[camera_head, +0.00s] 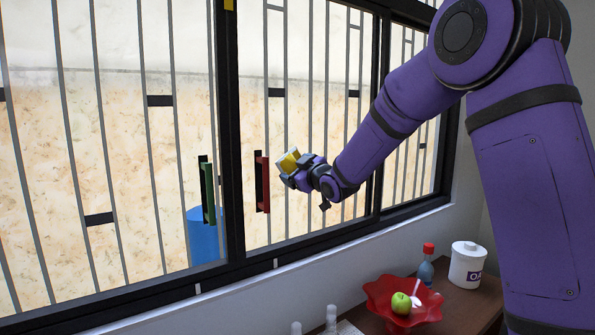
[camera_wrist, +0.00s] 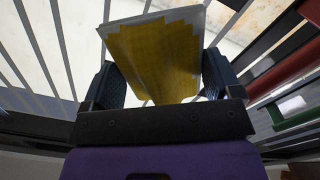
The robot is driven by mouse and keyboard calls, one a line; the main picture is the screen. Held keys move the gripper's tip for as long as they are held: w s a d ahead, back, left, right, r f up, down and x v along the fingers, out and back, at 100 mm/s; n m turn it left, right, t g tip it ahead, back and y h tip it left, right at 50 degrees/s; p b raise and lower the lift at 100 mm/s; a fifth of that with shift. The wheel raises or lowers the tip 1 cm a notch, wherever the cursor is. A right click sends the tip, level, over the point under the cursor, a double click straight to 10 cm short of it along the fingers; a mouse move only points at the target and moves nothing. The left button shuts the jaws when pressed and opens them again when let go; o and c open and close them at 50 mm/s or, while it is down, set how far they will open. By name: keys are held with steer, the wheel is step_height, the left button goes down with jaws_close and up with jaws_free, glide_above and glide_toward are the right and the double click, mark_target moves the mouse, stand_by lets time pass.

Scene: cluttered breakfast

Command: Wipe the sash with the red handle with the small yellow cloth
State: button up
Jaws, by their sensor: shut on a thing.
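The small yellow cloth (camera_head: 288,160) is held in my gripper (camera_head: 293,168) in front of the window, just right of the red handle. In the wrist view the cloth (camera_wrist: 160,58) is a yellow face with a pale edge, between the two fingers of my gripper (camera_wrist: 160,85). The red handle (camera_head: 262,182) is upright on the left edge of the right-hand sash (camera_head: 290,215). It also shows at the right of the wrist view (camera_wrist: 285,70). The cloth is close to the pane; I cannot tell whether it touches.
A green handle (camera_head: 208,192) is on the left sash, and a blue cylinder (camera_head: 203,238) shows behind that glass. Below right, a wooden surface (camera_head: 462,318) holds a red bowl (camera_head: 375,290) with a green apple (camera_head: 401,303), a red-capped bottle (camera_head: 426,270) and a white canister (camera_head: 466,266).

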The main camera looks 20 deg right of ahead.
steer(key=shift+x, duration=1)
stand_by(0.3)
steer(key=shift+w+d, duration=0.3)
steer(key=shift+d, duration=0.65)
steer(key=shift+w+d, duration=0.3)
steer(key=shift+d, duration=0.65)
steer(key=shift+s+a+r, duration=0.1)
steer(key=shift+s+a, duration=0.15)
steer(key=shift+a, duration=0.75)
steer(key=shift+s+a, duration=0.25)
steer(key=shift+a, duration=0.8)
steer(key=shift+s, duration=0.1)
steer(key=shift+v, duration=2.85)
steer(key=shift+s+d, duration=0.1)
steer(key=shift+d, duration=0.15)
